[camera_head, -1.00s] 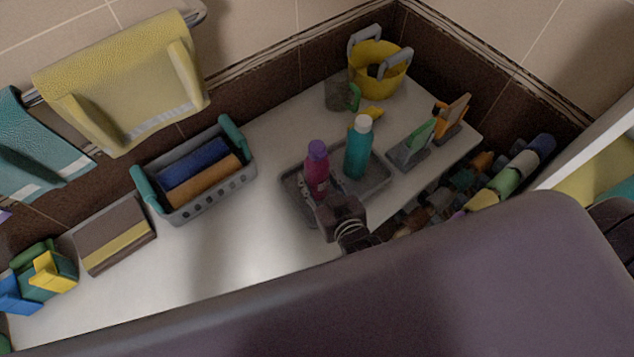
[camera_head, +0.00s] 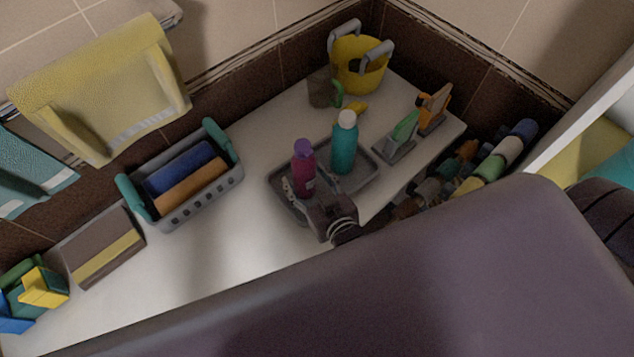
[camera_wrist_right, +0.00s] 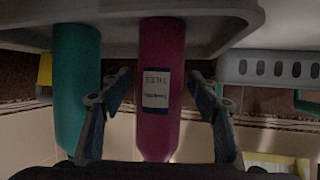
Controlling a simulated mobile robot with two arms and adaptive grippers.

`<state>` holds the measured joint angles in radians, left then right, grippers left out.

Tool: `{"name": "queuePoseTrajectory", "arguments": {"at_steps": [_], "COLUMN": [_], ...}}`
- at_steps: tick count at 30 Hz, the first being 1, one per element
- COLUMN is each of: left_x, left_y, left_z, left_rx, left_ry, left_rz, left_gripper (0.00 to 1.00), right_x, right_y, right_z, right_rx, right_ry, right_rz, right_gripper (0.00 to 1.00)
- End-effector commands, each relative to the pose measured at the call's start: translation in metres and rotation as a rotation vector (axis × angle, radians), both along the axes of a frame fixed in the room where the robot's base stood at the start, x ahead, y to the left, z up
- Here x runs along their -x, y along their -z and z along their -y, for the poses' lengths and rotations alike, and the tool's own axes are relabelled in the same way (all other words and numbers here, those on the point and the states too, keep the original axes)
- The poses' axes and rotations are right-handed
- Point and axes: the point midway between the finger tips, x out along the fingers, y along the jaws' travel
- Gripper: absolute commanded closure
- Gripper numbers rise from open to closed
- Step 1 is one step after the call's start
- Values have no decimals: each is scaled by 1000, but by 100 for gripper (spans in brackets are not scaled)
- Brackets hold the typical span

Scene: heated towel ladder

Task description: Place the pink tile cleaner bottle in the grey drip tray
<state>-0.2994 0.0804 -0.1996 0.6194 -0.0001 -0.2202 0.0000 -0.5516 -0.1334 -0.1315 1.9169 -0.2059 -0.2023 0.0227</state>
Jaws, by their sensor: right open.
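The pink tile cleaner bottle (camera_head: 304,170) with a purple cap stands upright in the left part of the grey drip tray (camera_head: 369,183). A teal bottle with a white cap (camera_head: 343,145) stands in the tray to its right. My right gripper (camera_head: 308,192) is at the tray's front left, close to the pink bottle. In the right wrist view the pink bottle (camera_wrist_right: 161,85) is between the two open fingers (camera_wrist_right: 160,110), with gaps on both sides. The teal bottle (camera_wrist_right: 76,85) is beside the left finger there. My left gripper is not in view.
A grey basket with rolled towels (camera_head: 194,208) stands left of the tray. A yellow bucket (camera_head: 358,66), a grey cup (camera_head: 321,90) and a green-and-grey brush (camera_head: 399,137) are behind and right. The white surface between basket and tray is clear.

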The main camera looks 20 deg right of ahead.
Motion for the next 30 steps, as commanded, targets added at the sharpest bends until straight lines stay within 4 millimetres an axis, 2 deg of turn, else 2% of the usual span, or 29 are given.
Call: {"name": "queuePoseTrajectory", "arguments": {"at_steps": [9,15,21,30], "left_x": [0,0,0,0], "left_y": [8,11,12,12], "left_z": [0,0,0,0], "left_rx": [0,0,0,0], "left_ry": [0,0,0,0], "left_rz": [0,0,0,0], "left_gripper": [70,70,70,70], "right_x": [59,87,100,102], "right_y": [-21,-34,-41,-42], "right_z": [4,6,7,7], "right_rx": [0,0,1,1], "right_ry": [-1,-1,-1,-1], "right_rz": [-4,-3,-2,0], "right_gripper": [44,44,44,44]}}
